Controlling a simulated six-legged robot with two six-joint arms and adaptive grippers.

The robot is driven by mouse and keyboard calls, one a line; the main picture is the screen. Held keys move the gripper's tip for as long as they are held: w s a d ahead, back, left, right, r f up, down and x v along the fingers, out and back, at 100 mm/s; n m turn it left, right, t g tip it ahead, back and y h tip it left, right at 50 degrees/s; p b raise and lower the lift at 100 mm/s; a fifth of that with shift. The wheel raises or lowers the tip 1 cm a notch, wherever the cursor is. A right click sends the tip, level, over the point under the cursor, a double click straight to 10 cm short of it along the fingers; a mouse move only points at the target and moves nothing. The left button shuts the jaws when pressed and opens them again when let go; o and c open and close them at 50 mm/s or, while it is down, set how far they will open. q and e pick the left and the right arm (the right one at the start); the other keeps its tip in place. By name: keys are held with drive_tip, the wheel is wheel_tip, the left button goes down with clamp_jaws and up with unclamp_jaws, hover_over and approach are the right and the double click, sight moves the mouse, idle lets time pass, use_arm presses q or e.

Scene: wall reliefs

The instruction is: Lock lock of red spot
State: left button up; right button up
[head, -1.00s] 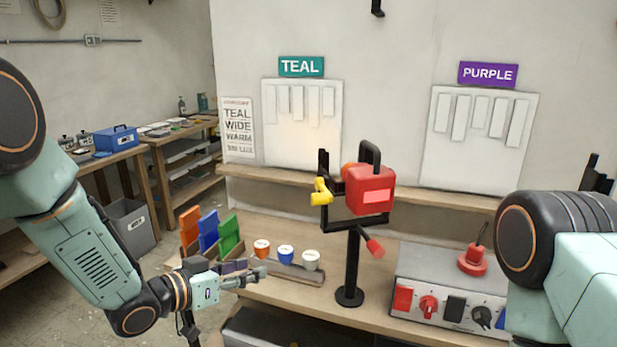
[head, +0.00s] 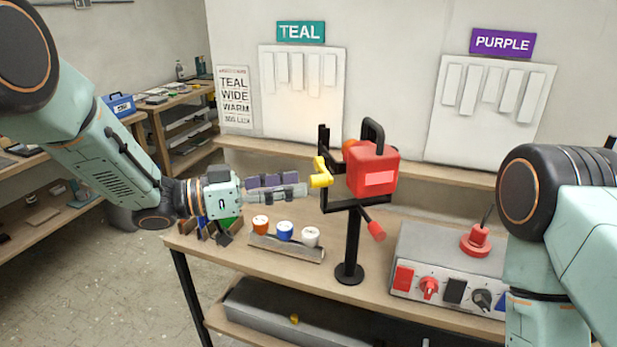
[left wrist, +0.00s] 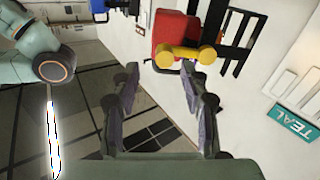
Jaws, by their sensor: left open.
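The red spot lamp (head: 372,172) is mounted on a black stand (head: 350,240) on the bench. A yellow knob (head: 321,172) sits on its left side, at the black yoke. A red handle (head: 376,231) sticks out below right. My left gripper (head: 305,186) is just left of the yellow knob, with a small gap. In the left wrist view the red lamp (left wrist: 172,30) and the yellow knob (left wrist: 190,56) lie ahead of the open, empty fingers (left wrist: 160,95). My right arm shows at the right edge; its gripper is out of view.
Orange, blue and white pots (head: 285,231) stand in a tray under my left gripper. TEAL (head: 301,31) and PURPLE (head: 502,41) signs hang above white panels.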

sight(311, 181)
use_arm(q)
drive_tip(key=x, duration=0.4)
drive_tip(key=shift+d+p, duration=0.1)
drive_tip(key=shift+p, duration=0.2)
drive_tip(key=shift+w, duration=0.1)
drive_tip(key=shift+c, duration=0.2)
drive_tip(key=shift+w+a+f, duration=0.2)
drive_tip(key=shift+w+f, duration=0.1)
drive_tip(key=shift+w, duration=0.15)
drive_tip(key=c, duration=0.5)
drive_tip(key=shift+s+d+r, duration=0.2)
drive_tip(key=shift+s, duration=0.1)
drive_tip(key=c, duration=0.4)
clamp_jaws()
drive_tip(key=shift+w+a, duration=0.1)
